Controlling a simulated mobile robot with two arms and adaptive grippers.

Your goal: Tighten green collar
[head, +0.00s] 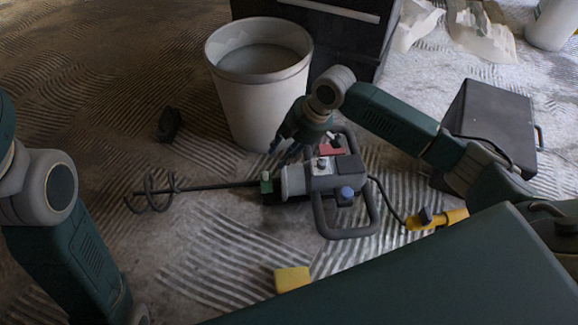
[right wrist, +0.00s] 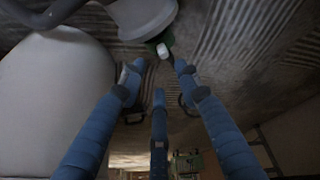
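A hand mixer (head: 318,180) with a grey body and dark loop handles lies on the floor, its shaft and spiral paddle (head: 152,193) pointing left. The green collar (head: 267,187) sits where the shaft meets the body and has a small white part on it. In the right wrist view the white part (right wrist: 162,50) shows just beyond the fingertips, with a little green beside it. My right gripper (head: 284,147) is above and behind the collar, apart from it. Its blue fingers (right wrist: 157,80) are spread, with nothing between them. My left arm shows at the left edge; its gripper is out of view.
A white bucket (head: 258,100) stands close behind my right gripper and fills the left of the right wrist view (right wrist: 45,100). A yellow block (head: 292,279) lies in front. A dark case (head: 492,120) stands right. A yellow connector (head: 440,219) and cable lie right of the mixer.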

